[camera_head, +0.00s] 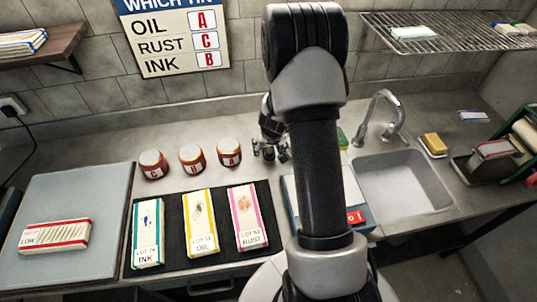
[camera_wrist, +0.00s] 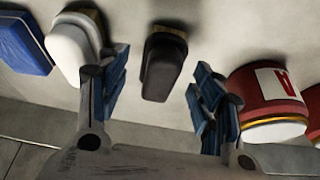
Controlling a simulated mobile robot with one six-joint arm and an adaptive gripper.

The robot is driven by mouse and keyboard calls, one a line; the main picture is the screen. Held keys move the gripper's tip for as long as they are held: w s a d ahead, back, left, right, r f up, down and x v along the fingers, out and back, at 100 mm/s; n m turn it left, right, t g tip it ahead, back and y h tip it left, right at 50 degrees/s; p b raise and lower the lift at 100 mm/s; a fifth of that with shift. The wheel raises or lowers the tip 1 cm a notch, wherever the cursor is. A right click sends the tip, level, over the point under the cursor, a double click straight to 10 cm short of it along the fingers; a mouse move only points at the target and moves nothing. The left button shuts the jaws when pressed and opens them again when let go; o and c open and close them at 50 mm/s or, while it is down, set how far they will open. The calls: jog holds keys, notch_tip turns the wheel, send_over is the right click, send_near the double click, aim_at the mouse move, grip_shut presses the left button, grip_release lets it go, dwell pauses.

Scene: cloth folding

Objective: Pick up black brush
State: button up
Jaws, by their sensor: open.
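The black brush (camera_wrist: 162,68) shows in the wrist view as a dark rounded block with a tan strip along its top end. It lies between my two spread fingers, with clear gaps on both sides and no visible contact. My gripper (camera_wrist: 158,85) is open and empty. In the head view my gripper (camera_head: 270,152) is low over the counter, just right of the red tins. I cannot make out the black brush in the head view; my arm covers that area.
A white brush-like block (camera_wrist: 73,48) and a blue block (camera_wrist: 23,43) lie left of the black brush. A red tin (camera_wrist: 268,102) stands close beside my right finger. The head view also shows a black mat (camera_head: 172,208) with cloths, and a sink (camera_head: 405,185).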

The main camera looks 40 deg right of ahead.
jog(key=shift+w+d+f, duration=0.15)
jog(key=shift+w+f, duration=0.05)
jog(key=shift+f, duration=0.25)
jog(key=shift+c, duration=0.4)
jog(key=c, duration=1.1)
